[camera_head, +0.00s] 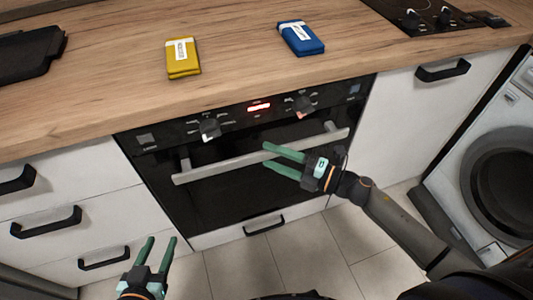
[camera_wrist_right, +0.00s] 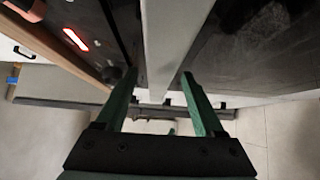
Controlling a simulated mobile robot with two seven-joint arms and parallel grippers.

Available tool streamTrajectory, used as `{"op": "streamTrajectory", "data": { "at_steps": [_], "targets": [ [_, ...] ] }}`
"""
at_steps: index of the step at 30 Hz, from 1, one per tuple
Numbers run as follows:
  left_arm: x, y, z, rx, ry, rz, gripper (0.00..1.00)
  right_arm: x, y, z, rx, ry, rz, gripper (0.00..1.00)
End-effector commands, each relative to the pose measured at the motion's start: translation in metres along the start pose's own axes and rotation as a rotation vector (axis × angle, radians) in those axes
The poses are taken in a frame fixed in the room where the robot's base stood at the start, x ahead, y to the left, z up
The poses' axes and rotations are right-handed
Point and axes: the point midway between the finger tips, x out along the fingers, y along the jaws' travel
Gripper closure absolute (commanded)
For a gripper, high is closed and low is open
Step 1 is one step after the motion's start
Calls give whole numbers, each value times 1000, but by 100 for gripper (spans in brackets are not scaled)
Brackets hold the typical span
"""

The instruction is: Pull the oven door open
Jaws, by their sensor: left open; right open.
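The black built-in oven (camera_head: 205,205) sits under the wooden counter, and its door looks shut. A straight silver handle (camera_head: 225,168) runs across the top of the door. My right gripper (camera_head: 267,157) is open at the handle's middle, its green fingers one above and one below the bar. In the right wrist view the handle (camera_wrist_right: 170,50) passes between the two open fingers (camera_wrist_right: 158,88); contact is not clear. My left gripper (camera_head: 160,242) is open and empty, low in front of the white drawers at the left, away from the oven.
White drawers (camera_head: 75,185) with black handles flank the oven on the left, a white cabinet (camera_head: 405,115) on the right. A washing machine (camera_head: 500,170) stands far right. Yellow (camera_head: 183,60) and blue (camera_head: 300,38) packs lie on the counter. The tiled floor before the oven (camera_head: 240,270) is clear.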

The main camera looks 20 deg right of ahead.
Motion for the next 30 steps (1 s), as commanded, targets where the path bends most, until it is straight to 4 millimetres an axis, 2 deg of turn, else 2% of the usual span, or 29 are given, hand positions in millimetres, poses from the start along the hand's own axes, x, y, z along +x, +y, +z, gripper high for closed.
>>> {"op": "streamTrajectory", "data": {
  "at_steps": [3,6,15,30],
  "targets": [
    [0,-1,-4,4,15,-2,50,14,0,0,-1,0,1,30],
    [0,-1,-5,4,21,-2,50,20,0,0,1,-1,0,30],
    [0,-1,-6,6,24,-3,50,22,0,0,1,-1,-1,30],
    [0,-2,-7,8,25,-3,50,22,0,0,1,0,-1,85]
  ]
}}
